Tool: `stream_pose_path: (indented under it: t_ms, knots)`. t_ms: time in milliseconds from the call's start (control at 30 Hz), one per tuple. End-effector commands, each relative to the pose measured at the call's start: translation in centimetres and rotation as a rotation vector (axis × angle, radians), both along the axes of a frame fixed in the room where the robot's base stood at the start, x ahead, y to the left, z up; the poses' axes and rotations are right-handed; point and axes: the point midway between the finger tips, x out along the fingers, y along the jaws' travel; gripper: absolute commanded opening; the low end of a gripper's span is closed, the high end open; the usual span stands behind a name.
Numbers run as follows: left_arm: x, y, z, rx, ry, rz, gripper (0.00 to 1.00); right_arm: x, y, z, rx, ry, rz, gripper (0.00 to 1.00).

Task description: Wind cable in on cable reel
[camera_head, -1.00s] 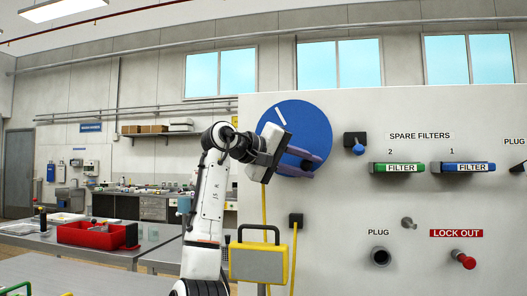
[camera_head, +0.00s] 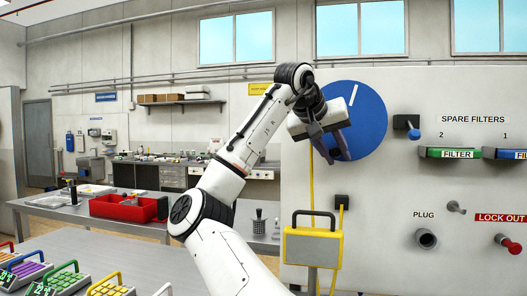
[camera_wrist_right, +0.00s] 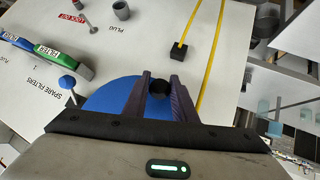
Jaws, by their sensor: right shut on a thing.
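The cable reel (camera_head: 368,110) is a blue disc with a white mark near its top, on the pale panel. My right gripper (camera_head: 330,148) is at its lower left, in front of the disc. In the right wrist view, my right gripper (camera_wrist_right: 162,92) is shut on the reel's black knob (camera_wrist_right: 160,87), one dark finger on each side. The blue reel (camera_wrist_right: 112,97) shows behind the fingers. A yellow cable (camera_head: 312,190) hangs down from the reel's left side; yellow cables (camera_wrist_right: 190,22) also show in the right wrist view. My left gripper is not in view.
A yellow case (camera_head: 312,248) with a dark handle stands below the reel. A black socket box (camera_head: 341,201), a blue knob (camera_head: 414,134), filters (camera_head: 450,153) and a plug hole (camera_head: 426,239) are on the panel. A red bin (camera_head: 125,207) is on the left table.

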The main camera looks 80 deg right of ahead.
Motion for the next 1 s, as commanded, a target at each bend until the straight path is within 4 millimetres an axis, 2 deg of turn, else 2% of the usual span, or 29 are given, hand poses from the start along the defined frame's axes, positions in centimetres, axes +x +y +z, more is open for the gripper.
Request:
stream_pose_path:
  t_ms: [633, 667, 733, 767, 1000]
  knots:
    - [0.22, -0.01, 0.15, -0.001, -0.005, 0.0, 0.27, 0.11, -0.01, 0.03, -0.003, -0.053, -0.007, 0.0]
    - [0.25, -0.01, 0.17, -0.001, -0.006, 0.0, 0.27, 0.1, -0.01, 0.04, -0.003, -0.053, -0.007, 0.28]
    - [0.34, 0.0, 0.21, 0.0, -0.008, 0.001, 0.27, 0.1, -0.02, 0.05, -0.003, -0.052, -0.006, 0.4]
    - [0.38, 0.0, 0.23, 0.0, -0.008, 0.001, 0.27, 0.1, -0.01, 0.06, -0.003, -0.052, -0.006, 0.42]
    - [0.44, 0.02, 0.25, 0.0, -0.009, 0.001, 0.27, 0.11, -0.02, 0.11, -0.005, -0.05, -0.005, 0.42]
